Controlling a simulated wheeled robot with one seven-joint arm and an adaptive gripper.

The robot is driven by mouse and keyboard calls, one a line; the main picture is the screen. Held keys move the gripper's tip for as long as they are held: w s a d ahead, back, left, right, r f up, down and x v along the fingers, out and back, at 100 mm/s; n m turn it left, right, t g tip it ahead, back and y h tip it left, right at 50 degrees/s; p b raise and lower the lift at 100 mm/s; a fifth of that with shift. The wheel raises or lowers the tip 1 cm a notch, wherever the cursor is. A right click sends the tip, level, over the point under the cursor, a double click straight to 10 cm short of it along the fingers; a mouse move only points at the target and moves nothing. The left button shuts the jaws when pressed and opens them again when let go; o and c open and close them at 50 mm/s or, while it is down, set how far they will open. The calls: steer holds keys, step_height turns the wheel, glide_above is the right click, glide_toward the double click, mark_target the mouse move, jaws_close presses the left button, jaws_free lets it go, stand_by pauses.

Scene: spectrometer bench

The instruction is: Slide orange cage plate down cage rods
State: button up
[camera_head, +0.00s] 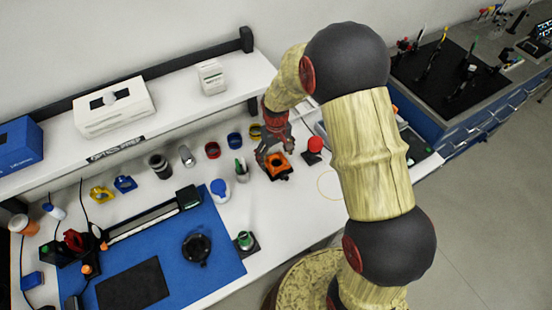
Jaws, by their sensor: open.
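The orange cage plate (276,166) shows as a small orange square piece with a dark middle, on the white bench right of the blue mat. Dark parts show around and below it. Thin cage rods cannot be made out at this size. My gripper (276,154) points down right at the plate, with its fingers apart just above or around its far side. I cannot tell whether the fingers touch it. Part of the plate's far edge is hidden by the fingers.
A red round-topped part (315,145) stands close to the right. A green-and-white bottle (241,169) and a blue-lidded white container (219,190) stand to the left. The bench front is mostly clear.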

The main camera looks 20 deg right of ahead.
step_height(320, 180, up, 11)
steer(key=shift+f, duration=0.15)
stand_by(0.6)
steer(key=s+r+t+b, duration=0.2)
steer(key=s+r, duration=0.2)
steer(key=s, duration=0.4)
steer(key=s+r+m+t+b, duration=0.1)
steer(key=s+r+b, duration=0.2)
steer(key=s+r, duration=0.2)
steer(key=s+r+m+t+b, duration=0.1)
steer(key=s+r, duration=0.4)
steer(key=s, duration=0.7)
steer(key=shift+t+b, duration=0.8)
steer(key=shift+w+f, duration=0.1)
